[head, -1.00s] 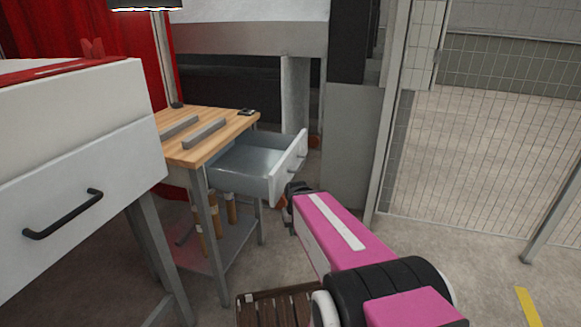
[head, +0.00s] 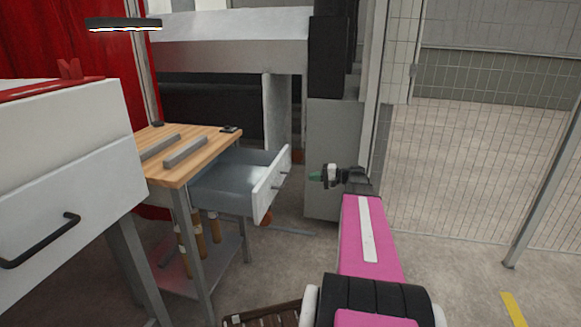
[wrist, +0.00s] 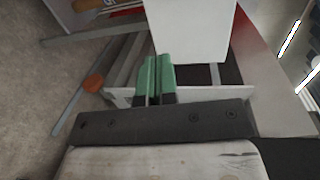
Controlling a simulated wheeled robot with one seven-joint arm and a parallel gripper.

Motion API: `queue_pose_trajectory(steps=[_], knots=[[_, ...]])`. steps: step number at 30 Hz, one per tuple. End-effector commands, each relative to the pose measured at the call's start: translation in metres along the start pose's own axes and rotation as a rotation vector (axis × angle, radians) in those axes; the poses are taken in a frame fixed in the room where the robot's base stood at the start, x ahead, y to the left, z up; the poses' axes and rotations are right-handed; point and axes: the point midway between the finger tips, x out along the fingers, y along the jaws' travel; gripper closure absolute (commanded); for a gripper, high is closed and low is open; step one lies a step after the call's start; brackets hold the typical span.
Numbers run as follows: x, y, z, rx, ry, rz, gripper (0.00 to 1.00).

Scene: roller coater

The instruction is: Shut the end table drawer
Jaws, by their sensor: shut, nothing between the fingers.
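The end table (head: 222,143) has a wooden top on grey metal legs.
A large white cabinet (head: 75,170) with a black handle stands at the left, close to the table. Grey bars lie on the tabletop. A grey machine (head: 335,150) stands behind my gripper, and a mesh fence (head: 470,170) at the right. Floor right of the drawer is clear.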

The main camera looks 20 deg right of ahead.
Motion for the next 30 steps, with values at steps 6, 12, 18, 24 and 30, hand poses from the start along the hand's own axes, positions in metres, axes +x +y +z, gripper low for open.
queue_pose_trajectory(steps=[6, 12, 18, 24, 30], knots=[[-0.034, -0.022, -0.025, -0.021, 0.043, -0.134, 1.0], [-0.019, -0.025, -0.025, -0.023, 0.044, -0.142, 1.0], [0.016, -0.03, -0.026, -0.022, 0.042, -0.141, 1.0], [0.053, -0.035, -0.029, -0.022, 0.043, -0.14, 1.0], [0.084, -0.04, -0.03, -0.022, 0.043, -0.139, 1.0]])
